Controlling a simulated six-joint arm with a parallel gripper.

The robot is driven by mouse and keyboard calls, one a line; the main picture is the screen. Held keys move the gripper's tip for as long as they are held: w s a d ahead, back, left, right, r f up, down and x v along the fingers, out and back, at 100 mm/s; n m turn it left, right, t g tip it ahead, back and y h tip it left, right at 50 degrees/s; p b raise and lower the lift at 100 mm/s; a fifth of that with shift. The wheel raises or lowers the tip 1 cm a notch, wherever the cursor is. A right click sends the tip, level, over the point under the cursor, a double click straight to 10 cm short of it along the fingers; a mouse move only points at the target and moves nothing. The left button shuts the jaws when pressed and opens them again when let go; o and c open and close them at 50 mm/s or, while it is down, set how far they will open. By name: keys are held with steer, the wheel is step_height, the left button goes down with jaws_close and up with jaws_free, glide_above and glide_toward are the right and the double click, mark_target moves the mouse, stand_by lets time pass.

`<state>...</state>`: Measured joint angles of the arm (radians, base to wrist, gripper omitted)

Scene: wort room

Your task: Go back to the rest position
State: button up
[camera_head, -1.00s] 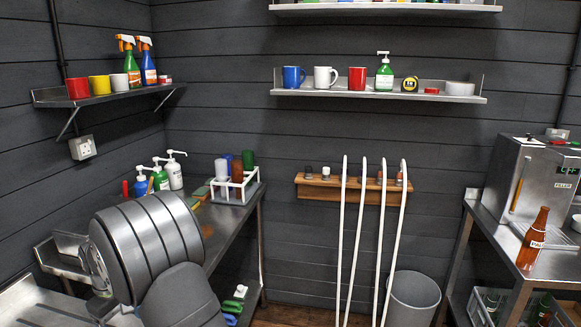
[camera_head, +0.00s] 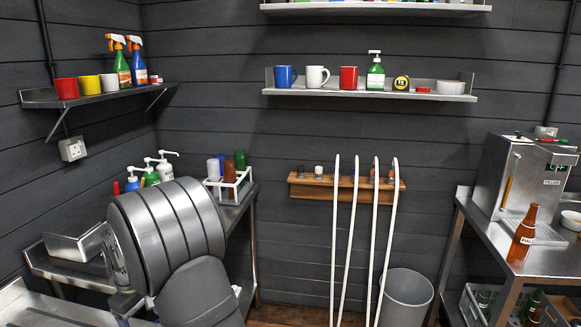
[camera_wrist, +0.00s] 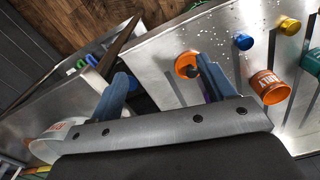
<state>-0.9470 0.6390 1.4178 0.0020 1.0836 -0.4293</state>
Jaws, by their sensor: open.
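My gripper (camera_wrist: 161,68) shows in the wrist view as two blue fingers standing wide apart, with nothing between the fingertips. It is above a steel work surface (camera_wrist: 152,62). An orange round piece (camera_wrist: 184,66) lies close to the right finger, which partly overlaps it; I cannot tell whether they touch. In the head view my dark grey arm fills the lower left and the gripper itself does not show.
In the wrist view an orange lettered cup (camera_wrist: 268,87), a blue cap (camera_wrist: 243,42) and a yellow cap (camera_wrist: 290,26) are right; a white lettered container (camera_wrist: 50,142) is left. The head view shows a brown bottle (camera_head: 523,235), a grey bin (camera_head: 405,298) and a mug shelf (camera_head: 440,97).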

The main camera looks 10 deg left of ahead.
steer(key=w+d+r, duration=0.2)
steer(key=d+r, duration=0.1)
steer(key=d, duration=0.1)
steer(key=s+a+r, duration=0.4)
steer(key=s+a, duration=0.6)
steer(key=a, duration=0.2)
steer(key=shift+s+a+f, duration=2.15)
steer(key=shift+s+f, duration=0.05)
steer(key=shift+f, duration=0.2)
steer(key=shift+s+a+f, duration=2.15)
steer(key=shift+f, duration=0.2)
